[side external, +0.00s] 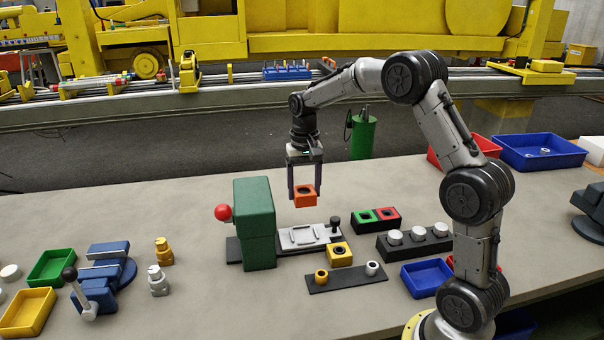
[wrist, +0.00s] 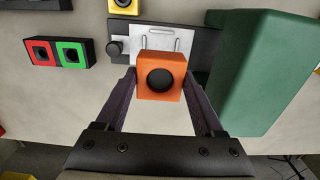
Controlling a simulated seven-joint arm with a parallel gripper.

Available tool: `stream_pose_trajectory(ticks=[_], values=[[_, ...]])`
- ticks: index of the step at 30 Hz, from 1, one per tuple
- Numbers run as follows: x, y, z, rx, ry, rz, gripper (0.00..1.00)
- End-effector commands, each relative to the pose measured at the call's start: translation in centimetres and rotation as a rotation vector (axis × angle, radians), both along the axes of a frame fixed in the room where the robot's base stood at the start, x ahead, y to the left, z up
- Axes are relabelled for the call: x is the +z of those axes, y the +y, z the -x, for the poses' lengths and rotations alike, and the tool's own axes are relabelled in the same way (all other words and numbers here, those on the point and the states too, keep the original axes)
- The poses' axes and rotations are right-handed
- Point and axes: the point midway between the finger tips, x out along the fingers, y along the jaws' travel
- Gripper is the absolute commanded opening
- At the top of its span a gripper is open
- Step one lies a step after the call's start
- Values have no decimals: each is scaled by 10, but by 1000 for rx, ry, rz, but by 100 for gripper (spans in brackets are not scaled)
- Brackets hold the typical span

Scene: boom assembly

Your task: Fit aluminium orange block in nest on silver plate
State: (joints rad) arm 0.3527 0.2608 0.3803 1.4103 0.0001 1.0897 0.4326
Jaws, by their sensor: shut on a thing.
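My gripper (side external: 305,190) is shut on an orange block (side external: 305,200) with a dark round hole in its face. The block is held in the air above the silver plate (side external: 315,233). In the wrist view the orange block (wrist: 161,92) sits between the two fingers, and the silver plate (wrist: 149,35) shows beyond it, partly hidden by the block. The plate has raised rails and a black knob (wrist: 115,47) at one end. The nest itself is not clearly visible behind the block.
A tall green housing (side external: 255,222) with a red ball stands left of the plate. A yellow block (side external: 340,252), a dark strip with small rings (side external: 346,279) and a green-red button box (side external: 377,218) lie near the plate. Open table lies behind the plate.

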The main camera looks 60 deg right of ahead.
Motion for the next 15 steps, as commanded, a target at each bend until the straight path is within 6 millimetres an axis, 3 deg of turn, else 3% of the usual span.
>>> stream_pose_trajectory(ticks=[6,15], values=[[-40,0,0,0,1,0,16],[-62,0,0,0,0,0,16]])
